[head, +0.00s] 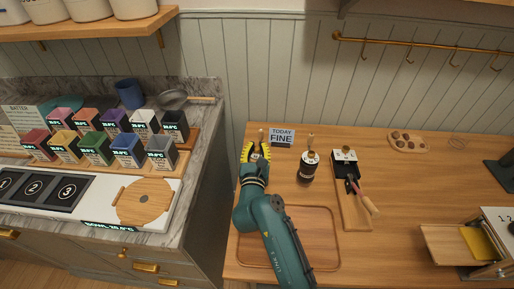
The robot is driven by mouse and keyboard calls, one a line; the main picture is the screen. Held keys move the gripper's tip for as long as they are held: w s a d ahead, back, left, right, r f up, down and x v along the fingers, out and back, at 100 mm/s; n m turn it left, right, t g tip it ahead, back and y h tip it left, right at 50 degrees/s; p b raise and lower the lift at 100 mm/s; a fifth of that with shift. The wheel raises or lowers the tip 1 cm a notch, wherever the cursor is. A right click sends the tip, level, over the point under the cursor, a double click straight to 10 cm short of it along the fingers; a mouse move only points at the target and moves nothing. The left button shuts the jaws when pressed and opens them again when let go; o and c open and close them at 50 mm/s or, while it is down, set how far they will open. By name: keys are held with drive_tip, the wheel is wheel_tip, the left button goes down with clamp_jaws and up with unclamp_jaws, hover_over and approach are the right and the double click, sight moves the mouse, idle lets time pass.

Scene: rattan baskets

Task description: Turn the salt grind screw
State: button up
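My gripper (256,152), with yellow and black fingers, is over the back left of the wooden table. Its fingers are spread apart, on either side of a small pale patch that I cannot make out. A thin upright wooden piece (261,135) shows just beyond the fingertips; its lower part is hidden. A black and white jar (309,167) with a thin wooden upright on top stands to the right, apart from my gripper. A black and white box (344,162) with a gold knob stands further right. I cannot tell which of these is the salt grinder, and no screw is clear.
A "TODAY FINE" sign (282,138) stands close right of my gripper. A wooden tray (315,238) lies in front, partly under my arm. A narrow board (352,214) holds a red-handled tool. Colored boxes (95,150) crowd the left counter. The table's right middle is clear.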

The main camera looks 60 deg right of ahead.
clamp_jaws()
drive_tip(key=shift+w+f+m+g+b, duration=0.15)
drive_tip(key=shift+f+m+g+b, duration=0.2)
drive_tip(key=shift+g+b, duration=0.3)
drive_tip(key=shift+r+m+g+h+b, duration=0.15)
drive_tip(key=shift+m+g+h+b, duration=0.35)
drive_tip(key=shift+m+g+b, duration=0.35)
drive_tip(key=shift+r+g, duration=0.15)
drive_tip(key=shift+g, duration=0.25)
drive_tip(key=o, duration=0.8)
unclamp_jaws()
